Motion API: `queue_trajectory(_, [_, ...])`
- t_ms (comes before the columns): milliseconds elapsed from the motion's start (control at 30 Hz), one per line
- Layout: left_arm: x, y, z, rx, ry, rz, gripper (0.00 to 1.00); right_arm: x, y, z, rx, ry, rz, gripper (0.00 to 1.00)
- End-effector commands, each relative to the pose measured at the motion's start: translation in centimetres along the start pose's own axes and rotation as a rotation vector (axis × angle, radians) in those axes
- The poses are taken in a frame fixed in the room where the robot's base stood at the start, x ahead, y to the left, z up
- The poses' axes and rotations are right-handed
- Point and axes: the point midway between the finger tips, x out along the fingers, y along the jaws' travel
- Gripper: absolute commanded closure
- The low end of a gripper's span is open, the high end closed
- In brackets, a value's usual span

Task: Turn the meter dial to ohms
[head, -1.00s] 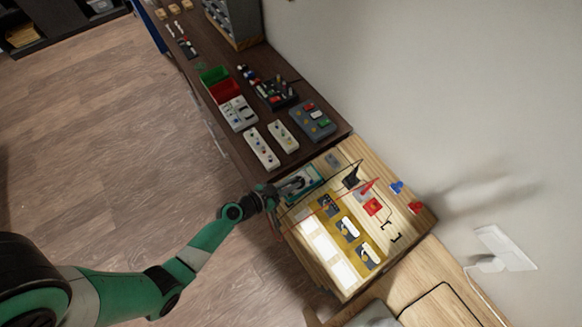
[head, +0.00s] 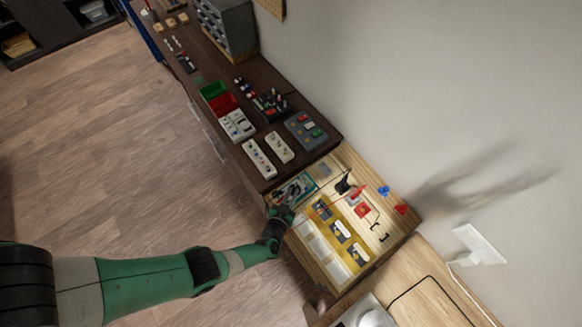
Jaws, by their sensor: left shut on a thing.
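The meter (head: 301,185) is a small teal-edged unit at the left corner of the light wooden work board. My left gripper (head: 283,211) comes in from the lower left and is at the meter's lower edge. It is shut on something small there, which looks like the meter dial. The dial itself is hidden by the gripper, and its setting is too small to read. My right gripper is not in view.
A yellow panel (head: 327,225) with dark and white parts lies beside the meter. A black stand (head: 343,184) and a red block (head: 362,210) are behind it. The dark bench (head: 296,164) above holds switch boxes and bins. A wall bounds the right.

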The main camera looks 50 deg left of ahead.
Motion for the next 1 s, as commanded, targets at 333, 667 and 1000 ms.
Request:
queue_trajectory(333, [-0.05,0.06,-0.14,-0.010,0.003,-0.031,1.00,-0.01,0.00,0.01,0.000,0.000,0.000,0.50])
queue_trajectory(667, [-0.04,0.05,-0.12,-0.010,0.002,-0.030,0.60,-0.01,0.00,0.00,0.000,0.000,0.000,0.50])
queue_trajectory(1000, [-0.21,0.05,-0.12,-0.009,0.000,-0.029,0.54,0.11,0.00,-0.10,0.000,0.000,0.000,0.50])
